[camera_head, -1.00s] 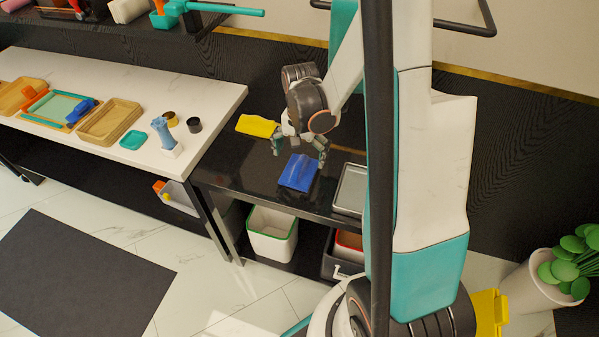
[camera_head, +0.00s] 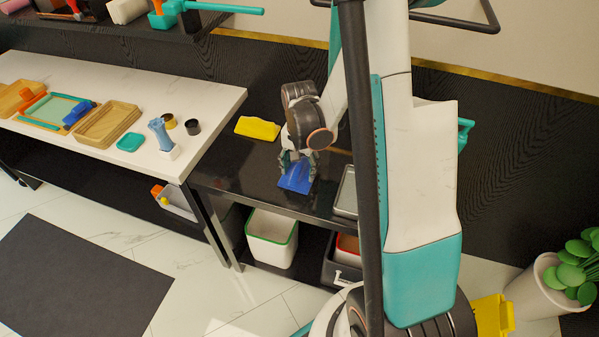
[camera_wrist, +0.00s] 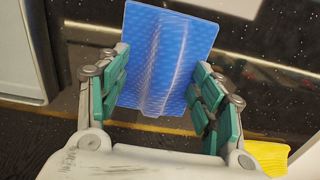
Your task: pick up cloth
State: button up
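A blue cloth (camera_head: 295,180) with a raised fold along its middle lies on the black table below my gripper. In the wrist view the blue cloth (camera_wrist: 165,60) fills the space between the teal finger pads. My gripper (camera_head: 298,161) points down over the cloth's far part. In the wrist view my gripper (camera_wrist: 160,85) is open, with one finger on each side of the fold and a gap between pads and fold. The fingers overlap the cloth's side edges in that view; whether the tips touch the cloth or table cannot be told.
A yellow folded item (camera_head: 257,128) lies on the black table (camera_head: 235,170), left of my gripper. A grey tray (camera_head: 346,192) is close to the cloth's right. The white counter (camera_head: 200,100) at left bears trays, small cups and a blue-and-white item (camera_head: 162,137).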

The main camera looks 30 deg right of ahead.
aim_at(300, 166)
jog(key=shift+c, duration=1.3)
jog(key=shift+s, duration=0.1)
jog(key=shift+r, duration=0.35)
jog(key=c, duration=0.7)
notch_tip(300, 166, up, 19)
jog(key=p, duration=0.7)
jog(key=shift+r, duration=0.1)
grip_shut()
grip_release()
jog(key=shift+d, duration=0.1)
